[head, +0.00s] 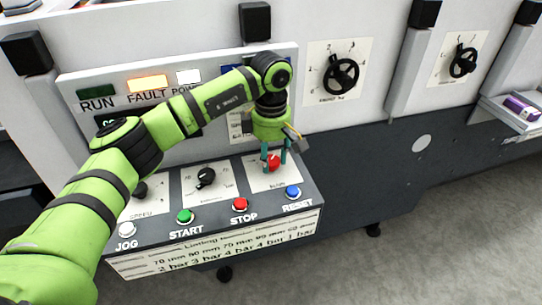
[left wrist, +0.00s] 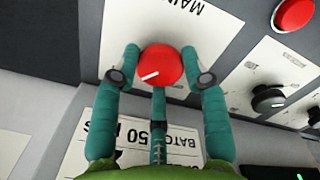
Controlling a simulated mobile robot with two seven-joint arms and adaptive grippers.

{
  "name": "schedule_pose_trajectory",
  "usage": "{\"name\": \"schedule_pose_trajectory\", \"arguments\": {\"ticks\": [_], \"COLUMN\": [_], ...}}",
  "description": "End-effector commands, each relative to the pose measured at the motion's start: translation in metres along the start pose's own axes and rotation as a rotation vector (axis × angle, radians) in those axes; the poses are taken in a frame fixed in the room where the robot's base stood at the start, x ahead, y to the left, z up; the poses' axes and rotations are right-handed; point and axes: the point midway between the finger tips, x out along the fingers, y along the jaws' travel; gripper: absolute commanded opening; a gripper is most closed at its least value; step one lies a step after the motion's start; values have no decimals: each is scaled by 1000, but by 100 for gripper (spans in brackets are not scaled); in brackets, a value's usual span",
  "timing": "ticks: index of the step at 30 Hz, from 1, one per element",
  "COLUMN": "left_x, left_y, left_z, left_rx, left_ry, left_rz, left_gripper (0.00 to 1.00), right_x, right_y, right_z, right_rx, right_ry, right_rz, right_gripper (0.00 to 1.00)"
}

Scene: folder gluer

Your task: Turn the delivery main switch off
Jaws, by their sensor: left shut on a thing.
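The delivery main switch is a round red knob (head: 274,162) on a white plate at the right of the sloped control panel (head: 222,195). In the left wrist view the red knob (left wrist: 160,66) has a white pointer line aimed to the lower left. The plate behind it reads "MAIN", partly cut off. My left gripper (head: 276,155) reaches down onto the knob. In the left wrist view the teal fingers of the gripper (left wrist: 162,72) are closed around the knob, one on each side and one below. My right gripper is not in view.
The panel's front row has a white JOG button (head: 127,229), green START (head: 185,216), red STOP (head: 240,204) and blue RESET (head: 292,191). A black selector knob (head: 205,177) sits left of the switch. An orange FAULT lamp (head: 148,84) is lit above. Black handwheels (head: 341,75) are further right.

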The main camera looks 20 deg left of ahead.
Motion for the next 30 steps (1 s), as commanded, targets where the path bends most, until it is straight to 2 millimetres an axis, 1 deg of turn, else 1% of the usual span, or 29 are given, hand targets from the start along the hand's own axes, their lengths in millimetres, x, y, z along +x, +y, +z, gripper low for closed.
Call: {"name": "schedule_pose_trajectory", "arguments": {"ticks": [1, 8, 18, 30], "left_x": [3, 4, 4, 3], "left_y": [0, 0, -1, -1], "left_z": [0, 0, 0, 0], "left_rx": [-23, -197, -518, -898], "left_ry": [1, 1, 2, 1], "left_rz": [-2, -2, -2, -4], "left_gripper": [11, 11, 11, 11], "right_x": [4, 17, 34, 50], "right_y": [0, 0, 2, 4], "right_z": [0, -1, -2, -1], "right_rx": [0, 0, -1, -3], "right_ry": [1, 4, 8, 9], "right_rz": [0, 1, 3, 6], "right_gripper": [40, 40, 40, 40]}}
